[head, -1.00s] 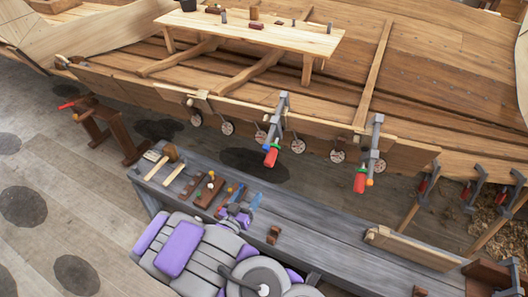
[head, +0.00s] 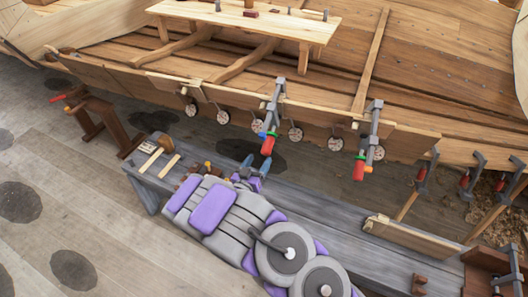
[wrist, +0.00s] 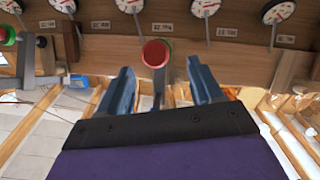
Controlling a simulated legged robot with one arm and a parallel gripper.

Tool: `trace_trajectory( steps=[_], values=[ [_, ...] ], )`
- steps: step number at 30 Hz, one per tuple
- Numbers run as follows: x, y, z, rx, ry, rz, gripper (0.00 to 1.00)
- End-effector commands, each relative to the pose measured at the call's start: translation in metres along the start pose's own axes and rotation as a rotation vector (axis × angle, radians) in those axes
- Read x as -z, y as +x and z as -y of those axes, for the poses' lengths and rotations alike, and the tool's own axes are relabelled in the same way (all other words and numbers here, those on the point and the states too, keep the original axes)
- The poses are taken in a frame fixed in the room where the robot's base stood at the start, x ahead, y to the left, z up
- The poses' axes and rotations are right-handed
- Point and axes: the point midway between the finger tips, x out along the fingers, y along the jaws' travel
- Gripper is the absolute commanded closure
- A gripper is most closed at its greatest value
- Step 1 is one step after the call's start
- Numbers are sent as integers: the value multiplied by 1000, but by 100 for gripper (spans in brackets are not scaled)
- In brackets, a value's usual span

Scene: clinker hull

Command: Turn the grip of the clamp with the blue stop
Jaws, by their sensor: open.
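The clamp with the blue stop (head: 276,98) hangs upright on the hull's lower plank edge in the head view. Its red grip (head: 267,147) points down, with a small blue spot (head: 262,134) beside its top. My gripper (head: 252,167) is below and slightly left of this grip, apart from it. In the wrist view, my gripper (wrist: 161,88) is open, its two blue-grey fingers spread and empty. A round red grip end (wrist: 155,53) shows ahead between the fingertips, not held.
Another clamp (head: 374,125) with a red grip and green collar hangs to the right. Several round dials line the plank edge. The grey bench (head: 330,228) lies below, with a wooden board (head: 410,241) on it. More clamps stand at the far right.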

Motion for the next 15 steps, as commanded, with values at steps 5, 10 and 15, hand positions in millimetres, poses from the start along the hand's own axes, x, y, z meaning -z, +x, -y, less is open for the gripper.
trace_trajectory(
  steps=[5,10,15],
  values=[
    [-2,28,-2,-4,2,1,35],
    [-2,48,1,-3,-4,-1,35],
    [0,61,3,-2,-4,-3,35]
  ],
)
